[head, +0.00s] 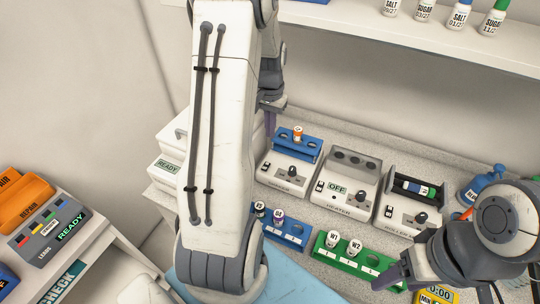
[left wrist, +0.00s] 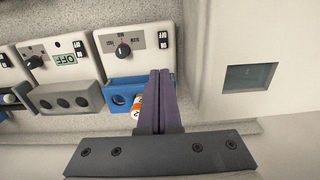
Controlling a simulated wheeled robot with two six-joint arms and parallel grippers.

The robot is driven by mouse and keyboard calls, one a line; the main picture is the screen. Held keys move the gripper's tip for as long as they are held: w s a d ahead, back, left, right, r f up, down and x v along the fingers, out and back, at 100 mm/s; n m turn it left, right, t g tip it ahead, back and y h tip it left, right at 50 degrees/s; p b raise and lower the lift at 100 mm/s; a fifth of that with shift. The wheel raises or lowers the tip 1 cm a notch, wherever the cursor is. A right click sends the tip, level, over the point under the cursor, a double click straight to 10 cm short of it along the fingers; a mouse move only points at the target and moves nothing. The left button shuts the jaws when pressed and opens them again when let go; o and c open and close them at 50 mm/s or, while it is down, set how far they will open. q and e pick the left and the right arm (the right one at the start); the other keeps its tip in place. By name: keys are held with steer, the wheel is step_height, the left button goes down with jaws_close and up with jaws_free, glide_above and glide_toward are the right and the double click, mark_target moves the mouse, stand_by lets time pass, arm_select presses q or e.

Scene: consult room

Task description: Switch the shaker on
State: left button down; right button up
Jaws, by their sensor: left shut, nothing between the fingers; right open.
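The shaker (head: 284,180) is a white box at the left of a row of three devices, with a blue rack (head: 310,152) holding an orange-capped vial (head: 298,132). In the left wrist view the shaker (left wrist: 140,68) appears turned round, with a dark round knob (left wrist: 123,50) and a small black-and-white switch (left wrist: 163,39). My left gripper (head: 270,122) is shut and empty, at the rack side of the shaker; its fingers (left wrist: 160,78) overlap the blue rack in the left wrist view. My right gripper (head: 390,280) is open, low at the right, away from the shaker.
The heater (head: 346,208), reading OFF, and the roller (head: 398,222) stand right of the shaker. A blue rack (head: 292,230) and green rack (head: 340,262) with vials lie in front. A shelf (head: 430,32) overhangs behind.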

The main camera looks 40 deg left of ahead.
mark_target(270, 163)
arm_select(q)
step_height(270, 163, down, 11)
steer(key=p, duration=0.4)
steer(key=shift+f, duration=0.5)
